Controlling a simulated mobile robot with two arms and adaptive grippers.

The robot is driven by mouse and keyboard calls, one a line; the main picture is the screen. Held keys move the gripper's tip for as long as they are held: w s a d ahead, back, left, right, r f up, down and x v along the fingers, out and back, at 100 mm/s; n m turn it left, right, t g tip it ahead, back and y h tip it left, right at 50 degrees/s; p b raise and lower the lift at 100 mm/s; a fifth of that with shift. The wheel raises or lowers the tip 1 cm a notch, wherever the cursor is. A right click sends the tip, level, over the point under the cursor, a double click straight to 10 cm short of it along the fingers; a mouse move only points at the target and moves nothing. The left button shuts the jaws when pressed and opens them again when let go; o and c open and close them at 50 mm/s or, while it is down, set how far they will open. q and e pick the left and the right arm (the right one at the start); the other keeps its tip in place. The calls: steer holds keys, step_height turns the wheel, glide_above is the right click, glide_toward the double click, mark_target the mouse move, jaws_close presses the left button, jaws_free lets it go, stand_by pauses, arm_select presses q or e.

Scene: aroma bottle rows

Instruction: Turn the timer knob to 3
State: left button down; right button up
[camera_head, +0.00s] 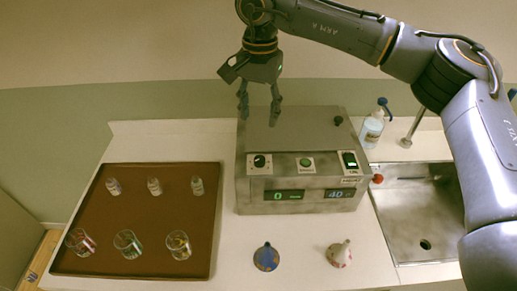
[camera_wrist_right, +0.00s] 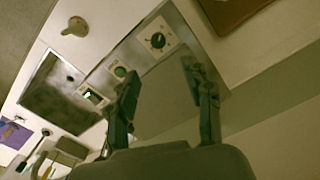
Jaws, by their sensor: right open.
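The timer knob (camera_head: 259,161) is a black dial on a white plate at the left of the steel machine's (camera_head: 300,134) sloped front. It also shows in the right wrist view (camera_wrist_right: 157,40), upper middle. The left display (camera_head: 284,196) below it reads a green 0. My right gripper (camera_head: 259,118) is open and empty, above the rear left of the machine's lid, behind and apart from the knob. Its two fingers (camera_wrist_right: 168,88) stand apart in the right wrist view, with the knob beyond them. My left gripper is not in view.
A green button (camera_head: 306,164) and a lit switch (camera_head: 350,160) sit right of the knob. The right display (camera_head: 341,193) reads 40. A brown tray (camera_head: 212,228) with vials and glass beakers lies left. A sink (camera_head: 410,207) and soap bottle (camera_head: 372,128) are right. Two small flasks (camera_head: 266,257) (camera_head: 339,254) stand in front.

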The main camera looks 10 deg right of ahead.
mark_target(260, 159)
step_height(260, 159, down, 12)
steer(key=p, duration=0.5)
steer(key=shift+s+d, duration=0.1)
steer(key=shift+f, duration=0.75)
jaws_close()
